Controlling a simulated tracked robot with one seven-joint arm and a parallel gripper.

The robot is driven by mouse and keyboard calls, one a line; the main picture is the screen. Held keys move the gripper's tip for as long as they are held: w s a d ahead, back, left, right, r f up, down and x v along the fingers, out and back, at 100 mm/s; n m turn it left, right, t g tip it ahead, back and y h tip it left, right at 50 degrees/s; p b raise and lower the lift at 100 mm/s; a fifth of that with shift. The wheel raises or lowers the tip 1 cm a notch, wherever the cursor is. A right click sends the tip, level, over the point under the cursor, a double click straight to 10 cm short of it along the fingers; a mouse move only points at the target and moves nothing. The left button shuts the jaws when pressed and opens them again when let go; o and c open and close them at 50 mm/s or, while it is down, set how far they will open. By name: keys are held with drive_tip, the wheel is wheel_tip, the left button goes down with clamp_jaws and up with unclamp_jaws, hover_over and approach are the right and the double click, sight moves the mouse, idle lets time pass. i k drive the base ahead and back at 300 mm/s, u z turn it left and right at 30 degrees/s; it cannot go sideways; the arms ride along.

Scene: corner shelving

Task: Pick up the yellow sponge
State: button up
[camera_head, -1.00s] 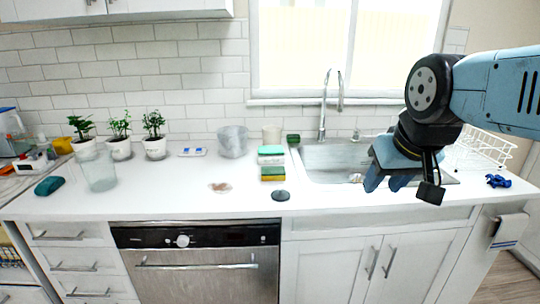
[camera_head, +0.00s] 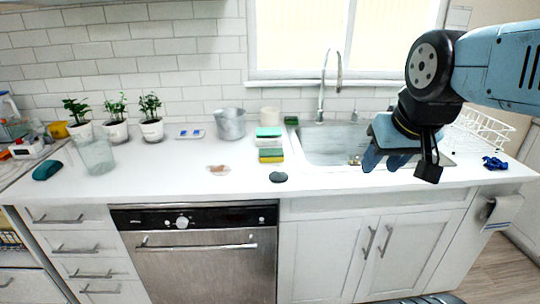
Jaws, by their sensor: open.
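My gripper (camera_head: 385,161) is open and appears empty. In the picture it hangs in front of the sink, well right of the sponge and apart from it.
A dark round disc (camera_head: 278,177) lies in front of the sponge. A grey pot (camera_head: 230,124) and a cream cup (camera_head: 271,116) stand behind. The sink (camera_head: 328,142) and tall faucet (camera_head: 322,95) are to the right. The counter further left is mostly clear around a brown stain (camera_head: 218,169).

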sight(276, 154)
drive_tip(key=u, duration=1)
drive_tip(key=i, duration=0.1)
drive_tip(key=z, duration=3.05)
drive_tip(key=k, duration=0.9)
drive_tip(key=u, duration=1.55)
drive_tip(key=i, duration=1)
drive_tip(key=z, duration=0.05)
